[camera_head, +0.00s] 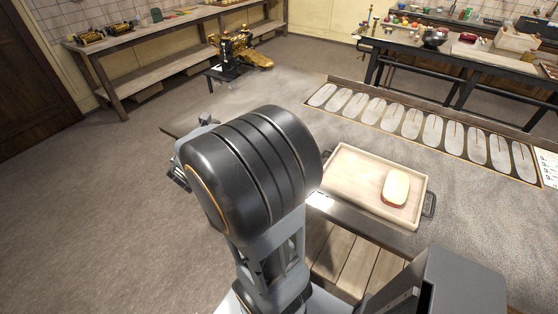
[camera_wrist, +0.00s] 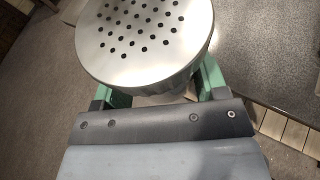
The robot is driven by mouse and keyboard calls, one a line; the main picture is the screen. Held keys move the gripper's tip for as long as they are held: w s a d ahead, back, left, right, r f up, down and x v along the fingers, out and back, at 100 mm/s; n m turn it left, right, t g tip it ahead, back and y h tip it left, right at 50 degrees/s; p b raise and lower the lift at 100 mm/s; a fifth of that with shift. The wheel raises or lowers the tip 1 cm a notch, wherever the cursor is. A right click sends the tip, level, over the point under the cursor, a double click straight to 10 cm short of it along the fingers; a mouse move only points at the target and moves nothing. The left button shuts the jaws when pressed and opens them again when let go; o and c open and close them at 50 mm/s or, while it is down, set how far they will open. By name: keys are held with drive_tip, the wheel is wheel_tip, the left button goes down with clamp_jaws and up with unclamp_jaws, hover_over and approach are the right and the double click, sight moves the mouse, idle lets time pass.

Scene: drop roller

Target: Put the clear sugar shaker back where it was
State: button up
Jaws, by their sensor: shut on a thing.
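The sugar shaker (camera_wrist: 145,42) fills the top of the wrist view. Its round metal lid with several dark holes faces the camera, and only a little of its body shows below the lid. My gripper (camera_wrist: 155,88) is shut on the shaker, with one green finger on each side of the body. The fingertips are hidden behind the shaker. In the head view my arm covers most of the gripper, and I cannot make out the shaker there.
A wooden tray (camera_head: 343,186) with a red-and-cream oval item (camera_head: 396,188) lies right of my arm. A grey counter (camera_wrist: 275,48) shows beside the shaker. A long board of oval plates (camera_head: 433,128) and a back table (camera_head: 470,58) stand farther off. Open floor lies left.

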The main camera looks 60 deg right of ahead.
drive_tip(key=s+d+m+g+h+b, duration=0.15)
drive_tip(key=s+d+m+g, duration=0.3)
drive_tip(key=s, duration=0.45)
drive_tip(key=s+d+m+g+b, duration=0.25)
drive_tip(key=s+d+g, duration=0.3)
drive_tip(key=s, duration=0.45)
drive_tip(key=shift+m+t, duration=0.5)
drive_tip(key=w+d+f, duration=0.3)
drive_tip(key=w+d+f+p, duration=0.1)
drive_tip(key=w+d+f, duration=0.1)
drive_tip(key=d+f, duration=0.1)
drive_tip(key=w+d+f, duration=0.3)
drive_tip(key=d, duration=0.1)
drive_tip(key=shift+w+d+f, duration=0.1)
drive_tip(key=shift+w+f, duration=0.1)
drive_tip(key=shift+w, duration=0.15)
drive_tip(key=shift+w+d+f+p, duration=0.1)
drive_tip(key=shift+f+p, duration=0.15)
drive_tip(key=shift+f, duration=0.4)
drive_tip(key=shift+w+d+f+p, duration=0.1)
drive_tip(key=shift+f+p, duration=0.1)
drive_tip(key=shift+f, duration=1)
drive_tip(key=shift+f, duration=0.1)
